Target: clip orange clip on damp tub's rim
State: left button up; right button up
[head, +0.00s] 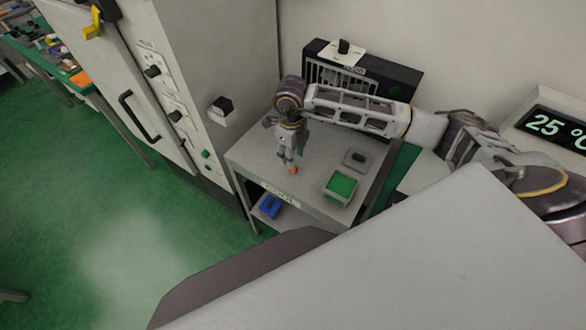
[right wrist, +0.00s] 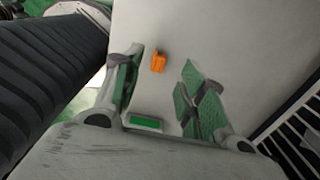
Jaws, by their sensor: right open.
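The small orange clip (head: 293,170) lies on the grey table, just below my right gripper (head: 286,160) in the head view. In the right wrist view, the clip (right wrist: 158,62) shows between and slightly beyond the green-padded fingers of my right gripper (right wrist: 161,72). These fingers are spread apart with nothing held between them. A light grey tub (head: 341,199) with a green inside stands on the table to the right of the clip. I cannot tell by sight whether it is damp. My left gripper is out of view.
A small grey plate with a dark knob (head: 357,158) lies behind the tub. A black grilled unit (head: 395,78) stands along the back wall. A tall grey cabinet (head: 190,70) borders the table's left. A blue bin (head: 270,206) sits on the lower shelf.

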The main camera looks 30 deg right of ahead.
jog(key=shift+f, duration=0.1)
jog(key=f, duration=0.1)
jog(key=f+b, duration=0.1)
jog(key=f, duration=0.1)
jog(key=shift+s+d+f, duration=0.1)
jog(key=shift+s, duration=0.25)
jog(key=shift+f+b, duration=0.5)
jog(key=shift+f, duration=0.4)
jog(key=shift+c, duration=0.2)
jog(key=c, duration=0.7)
